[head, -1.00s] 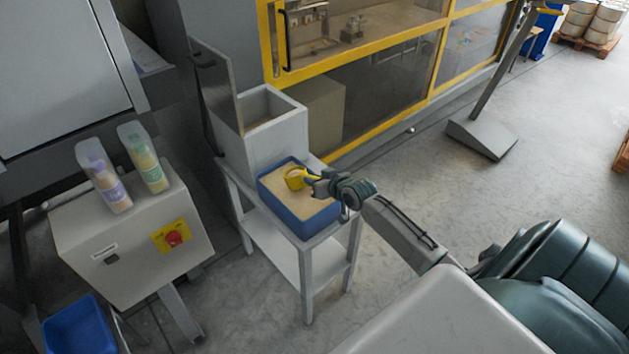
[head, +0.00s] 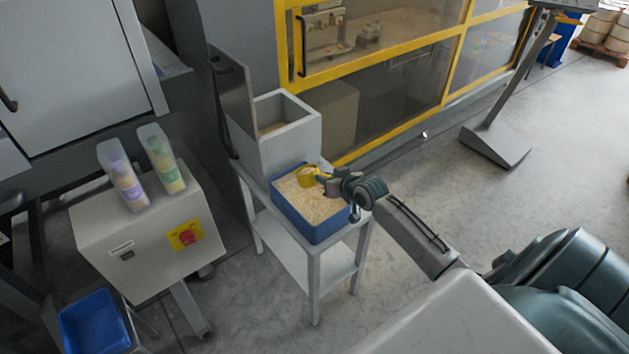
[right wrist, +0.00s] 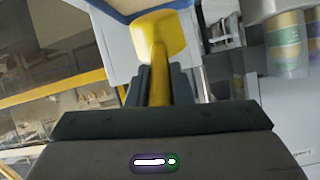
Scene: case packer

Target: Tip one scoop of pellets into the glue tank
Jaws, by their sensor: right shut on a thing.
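A yellow scoop (head: 308,176) is held by my right gripper (head: 326,181) over the back right part of the blue bin of pellets (head: 317,235). The scoop's bowl also shows in the right wrist view (right wrist: 158,36), with its handle between the fingers of my right gripper (right wrist: 150,85). I cannot tell whether pellets lie in the scoop. The glue tank (head: 295,141) is a light grey open-topped box just behind the bin, with its lid (head: 232,90) standing upright at the left. Its inside shows only in part. My left gripper is out of view.
The bin and tank stand on a grey stand (head: 316,282). A cabinet with a red button (head: 187,237) and two clear bottles is at the left, with a blue tray (head: 95,322) below. A yellow-framed machine (head: 380,65) is behind.

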